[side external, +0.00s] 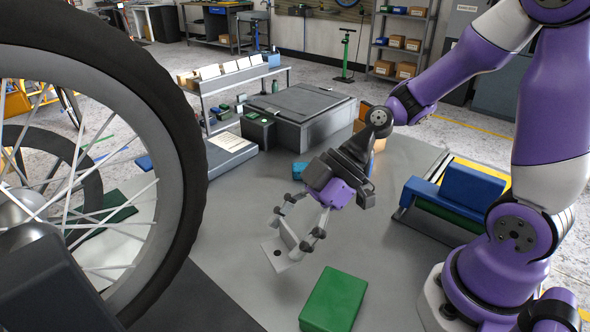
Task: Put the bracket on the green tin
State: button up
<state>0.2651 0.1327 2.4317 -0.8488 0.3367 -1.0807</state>
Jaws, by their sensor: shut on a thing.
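The bracket (276,258) is a pale, bent plate with a dark hole in its lower flange, near the middle of the grey table. My gripper (292,234) points down and its two fingers are closed on the bracket's upright part. The fingers hide some of that upright part. I cannot tell whether the bracket touches the table or hangs just above it. The green tin (334,300) is a closed green box lying flat on the table. It is in front and to the right of the bracket, a short gap away, with nothing on top of it.
A large wheel (180,130) fills the left side. A dark grey case (300,115) stands behind my gripper, with a small blue block (300,171) in front of it. A rack with blue and green boxes (455,188) is at the right. Bare table lies around the tin.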

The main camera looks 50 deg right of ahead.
aim_at(338, 287)
jog(key=s+d+r+n+g, duration=0.1)
jog(key=s+r+n+g, duration=0.3)
jog(key=s+n+g, duration=0.3)
jog(key=shift+n+t, duration=0.3)
jog(key=shift+n, duration=0.5)
jog(key=f, duration=0.5)
jog(key=s+f, duration=0.1)
jog(key=f, duration=0.1)
jog(key=shift+d+f, duration=0.15)
jog(key=shift+f, duration=0.1)
jog(key=o, duration=1.4)
